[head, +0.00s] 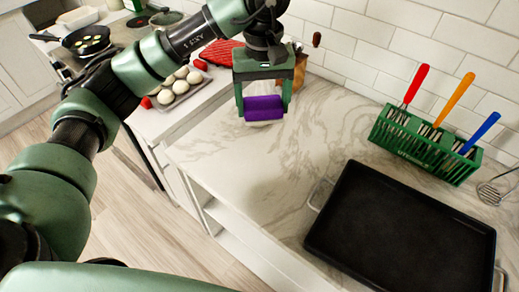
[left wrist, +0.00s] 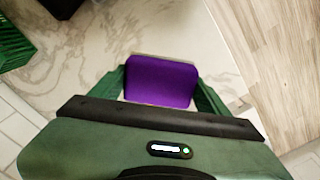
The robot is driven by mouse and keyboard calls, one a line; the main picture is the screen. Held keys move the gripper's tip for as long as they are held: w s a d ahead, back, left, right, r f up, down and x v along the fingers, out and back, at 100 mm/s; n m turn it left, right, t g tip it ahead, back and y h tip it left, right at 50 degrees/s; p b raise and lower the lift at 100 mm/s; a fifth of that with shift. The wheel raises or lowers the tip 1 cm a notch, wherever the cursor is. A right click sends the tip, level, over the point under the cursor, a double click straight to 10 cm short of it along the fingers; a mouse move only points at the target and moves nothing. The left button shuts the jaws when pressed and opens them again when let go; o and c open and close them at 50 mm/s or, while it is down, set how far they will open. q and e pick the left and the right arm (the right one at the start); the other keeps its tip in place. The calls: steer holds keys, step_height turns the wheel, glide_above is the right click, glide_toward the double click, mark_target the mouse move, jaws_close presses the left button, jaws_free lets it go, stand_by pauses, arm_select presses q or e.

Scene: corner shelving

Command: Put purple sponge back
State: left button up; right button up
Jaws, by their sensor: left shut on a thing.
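The purple sponge (head: 263,107) is held between the fingers of my left gripper (head: 263,106), above the marble counter. In the left wrist view the purple sponge (left wrist: 160,82) sits between the green fingers of my left gripper (left wrist: 162,84), which is shut on it. A thin pale layer shows along one edge of the sponge. My right gripper is not in view.
A green rack (head: 424,142) with red, orange and blue handled utensils stands by the tiled wall. A black tray (head: 402,237) lies on the counter at the right, near a whisk (head: 490,192). The middle counter (head: 285,155) is clear.

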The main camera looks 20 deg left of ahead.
arm_select(q)
step_height(320, 180, down, 7)
steer(key=p, duration=0.2)
glide_above(262, 164)
step_height(262, 164, down, 7)
steer(key=shift+r, duration=0.15)
steer(key=shift+s+d+f, duration=0.1)
steer(key=shift+f, duration=0.45)
step_height(262, 164, down, 3)
steer(key=shift+f+p, duration=0.1)
steer(key=shift+p, duration=0.6)
steer(key=shift+f, duration=0.1)
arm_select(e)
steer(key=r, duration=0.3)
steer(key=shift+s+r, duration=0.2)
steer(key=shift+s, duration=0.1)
arm_select(q)
steer(key=shift+f, duration=0.1)
steer(key=o, duration=0.8)
steer(key=shift+b, duration=0.3)
steer(key=o, duration=0.4)
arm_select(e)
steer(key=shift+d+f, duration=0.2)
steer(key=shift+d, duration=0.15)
